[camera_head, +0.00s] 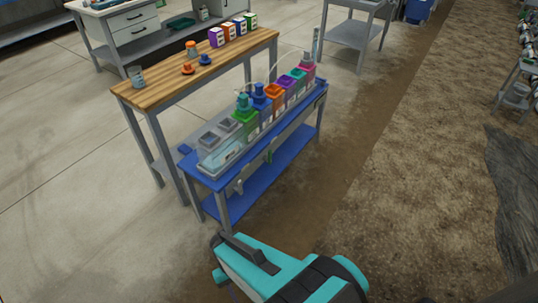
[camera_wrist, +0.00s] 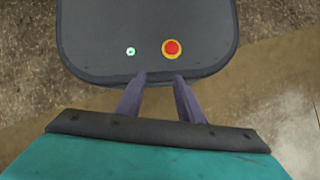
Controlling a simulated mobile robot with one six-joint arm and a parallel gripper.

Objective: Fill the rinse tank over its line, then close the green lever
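The skid is a blue bench (camera_head: 265,184) with a row of coloured tanks on top. A clear tank with pale blue contents (camera_head: 213,158) sits at its near left end; it may be the rinse tank, but its line is too small to read. A green lever (camera_head: 269,156) hangs on the front rail, pointing roughly downward. A grey lever (camera_head: 239,187) is further left on that rail. My gripper (camera_wrist: 158,79) shows in the wrist view with its two fingers apart and nothing between them. It is over my own base, away from the skid.
A wooden-topped table (camera_head: 165,83) stands behind the skid, holding several small boxes, orange and blue items and a grey cup (camera_head: 136,76). A grey cart (camera_head: 352,34) stands at the back. Bare soil (camera_head: 420,170) lies right of the skid; concrete floor (camera_head: 70,200) is clear at left.

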